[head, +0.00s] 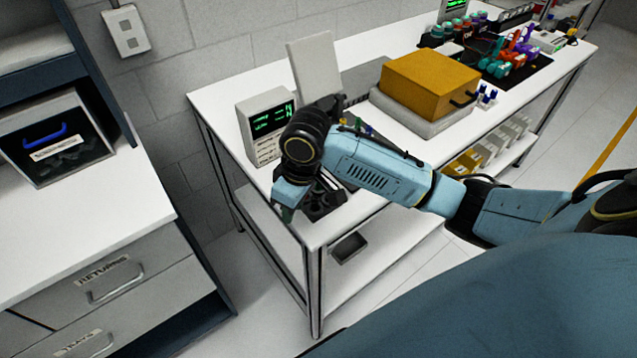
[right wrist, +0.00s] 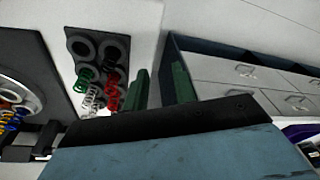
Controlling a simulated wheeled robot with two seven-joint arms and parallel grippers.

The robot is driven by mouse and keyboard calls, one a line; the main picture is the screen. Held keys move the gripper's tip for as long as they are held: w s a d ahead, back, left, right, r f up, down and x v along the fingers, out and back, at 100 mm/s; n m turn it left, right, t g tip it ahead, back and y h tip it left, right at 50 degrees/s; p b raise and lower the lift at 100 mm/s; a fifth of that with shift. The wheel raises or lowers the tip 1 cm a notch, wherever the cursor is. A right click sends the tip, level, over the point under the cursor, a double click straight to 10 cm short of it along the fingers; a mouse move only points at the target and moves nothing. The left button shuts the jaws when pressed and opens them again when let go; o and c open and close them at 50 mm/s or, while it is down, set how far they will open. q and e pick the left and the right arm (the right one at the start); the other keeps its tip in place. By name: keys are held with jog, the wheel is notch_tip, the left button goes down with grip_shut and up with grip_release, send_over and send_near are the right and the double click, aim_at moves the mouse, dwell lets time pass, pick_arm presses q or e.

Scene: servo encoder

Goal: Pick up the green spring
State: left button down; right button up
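The green spring (right wrist: 84,73) stands in a dark tray with round wells (right wrist: 97,46) in the right wrist view, at the upper left of the spring group. A white spring (right wrist: 89,100) and a red spring (right wrist: 111,97) are close by. My right gripper (right wrist: 161,86) is open, its two dark green fingers apart with nothing visible between them. It is to the right of the springs, apart from the green one. In the head view my right gripper (head: 286,205) is at the workbench's front left corner, beside the tray (head: 325,202); my arm hides much there. My left gripper is not in view.
On the white workbench (head: 222,97) stand a meter with green digits (head: 268,122) and a yellow box (head: 430,80). A metal ring with coloured springs (right wrist: 14,118) is at the wrist view's left. A drawer cabinet (head: 150,285) stands left, across a floor gap.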

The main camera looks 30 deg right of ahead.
notch_tip(320, 180, up, 11)
jog(key=m+g+h, duration=0.1)
jog(key=m+h, duration=0.1)
send_over(319, 185)
jog(key=w, duration=0.1)
jog(key=f, duration=0.8)
jog(key=shift+w+d+f+b, duration=0.1)
jog(key=shift+w+d+b, duration=0.05)
jog(key=shift+d+b, duration=0.15)
jog(key=shift+a+f, duration=0.15)
jog(key=shift+f, duration=2.5)
grip_shut()
